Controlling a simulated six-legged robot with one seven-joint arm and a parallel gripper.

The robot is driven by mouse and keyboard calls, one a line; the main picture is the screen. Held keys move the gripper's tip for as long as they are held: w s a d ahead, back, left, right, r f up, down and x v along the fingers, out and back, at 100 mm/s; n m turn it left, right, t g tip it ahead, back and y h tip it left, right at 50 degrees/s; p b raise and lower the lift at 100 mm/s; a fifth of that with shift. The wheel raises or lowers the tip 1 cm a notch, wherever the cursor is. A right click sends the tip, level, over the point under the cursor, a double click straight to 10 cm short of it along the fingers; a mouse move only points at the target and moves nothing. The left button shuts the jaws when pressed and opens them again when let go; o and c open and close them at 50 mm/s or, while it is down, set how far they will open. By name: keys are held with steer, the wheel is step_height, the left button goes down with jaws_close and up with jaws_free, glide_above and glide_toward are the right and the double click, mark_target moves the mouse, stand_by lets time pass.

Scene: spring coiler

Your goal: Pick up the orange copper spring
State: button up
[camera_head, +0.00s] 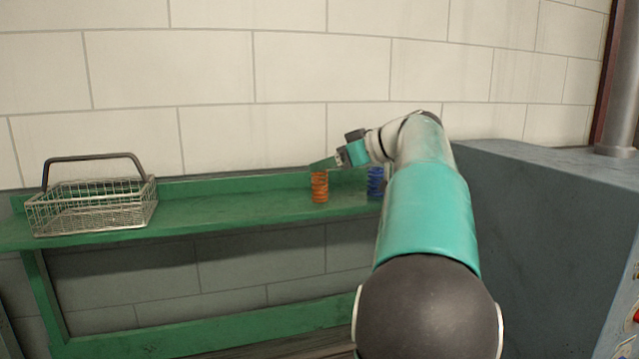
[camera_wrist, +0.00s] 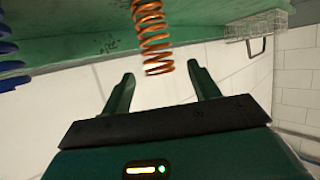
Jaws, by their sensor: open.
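The orange copper spring (camera_head: 319,187) stands upright on the green bench, right of its middle, in the head view. In the wrist view the orange spring (camera_wrist: 152,38) hangs into the picture from the top, just beyond the fingertips and lined up with the space between them. My gripper (camera_head: 322,164) is at the top end of the spring in the head view. In the wrist view my gripper (camera_wrist: 160,72) shows two green fingers spread apart with nothing held between them. I cannot tell whether a finger touches the spring.
A blue spring (camera_head: 375,181) stands right of the orange one, partly hidden by my arm; it shows at left in the wrist view (camera_wrist: 8,50). A wire basket (camera_head: 95,208) with a dark handle sits at the bench's (camera_head: 235,212) left end. A grey machine (camera_head: 550,215) stands at right.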

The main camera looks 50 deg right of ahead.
steer(key=shift+x, duration=1.45)
steer(key=shift+w, duration=0.1)
steer(key=c, duration=1.1)
steer(key=shift+r, duration=0.15)
steer(key=shift+c, duration=0.2)
